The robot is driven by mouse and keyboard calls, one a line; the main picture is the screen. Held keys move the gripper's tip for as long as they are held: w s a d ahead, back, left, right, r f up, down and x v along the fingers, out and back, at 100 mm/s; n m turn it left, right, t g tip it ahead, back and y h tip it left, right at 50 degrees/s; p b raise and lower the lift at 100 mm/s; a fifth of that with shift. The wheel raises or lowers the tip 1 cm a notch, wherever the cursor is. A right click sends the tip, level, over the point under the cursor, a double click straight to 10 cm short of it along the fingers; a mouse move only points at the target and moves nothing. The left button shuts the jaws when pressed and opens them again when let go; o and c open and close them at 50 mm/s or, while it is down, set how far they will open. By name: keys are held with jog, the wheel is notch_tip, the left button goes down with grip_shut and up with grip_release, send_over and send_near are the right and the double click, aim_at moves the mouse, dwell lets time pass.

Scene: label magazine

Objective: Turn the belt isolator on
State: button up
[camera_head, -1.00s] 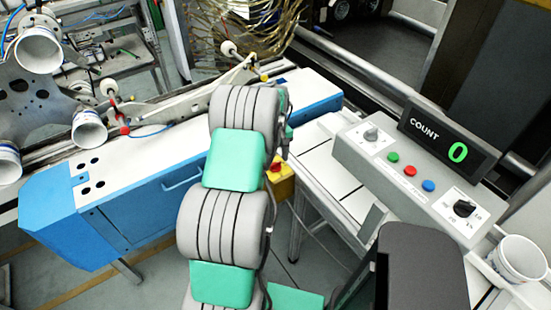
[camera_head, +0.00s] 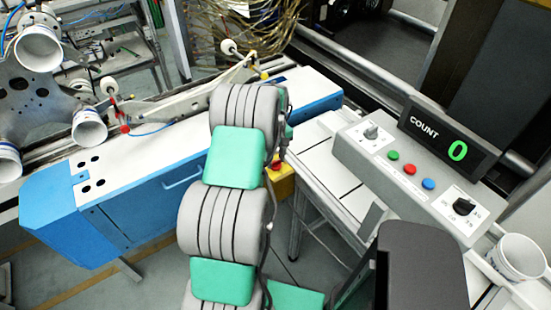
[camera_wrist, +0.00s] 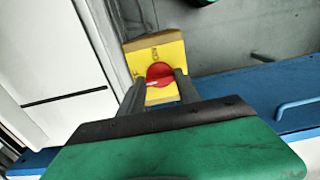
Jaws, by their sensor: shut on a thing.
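The belt isolator is a red rotary knob (camera_wrist: 159,75) on a yellow box (camera_wrist: 168,52). In the wrist view my gripper (camera_wrist: 160,83) is at the knob, with one dark finger on each side of it, shut on the knob. The lettering on the yellow plate is too small to read surely. In the head view the yellow box (camera_head: 284,187) and red knob (camera_head: 276,165) show partly behind my arm, which hides the gripper there.
The blue and white machine cabinet (camera_head: 130,200) stands to the left of the isolator. A grey control panel (camera_head: 415,180) with knobs, coloured buttons and a COUNT display (camera_head: 447,140) reading 0 is at right. A white cup (camera_head: 518,258) stands beside it.

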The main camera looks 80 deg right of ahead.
grip_shut()
jog(key=shift+m, duration=0.3)
jog(key=m+b, duration=0.2)
jog(key=shift+f+m, duration=0.1)
jog(key=shift+m, duration=0.2)
jog(key=m+b, duration=0.2)
jog(key=m, duration=0.3)
jog(key=m+b, duration=0.1)
jog(key=m, duration=0.3)
jog(key=shift+m, duration=0.4)
jog(key=shift+m+b, duration=0.65)
jog(key=shift+m, duration=1.85)
jog(key=shift+d+r, duration=0.1)
jog(key=shift+r, duration=0.1)
jog(key=o, duration=1.2)
grip_release()
jog(key=shift+f, duration=0.1)
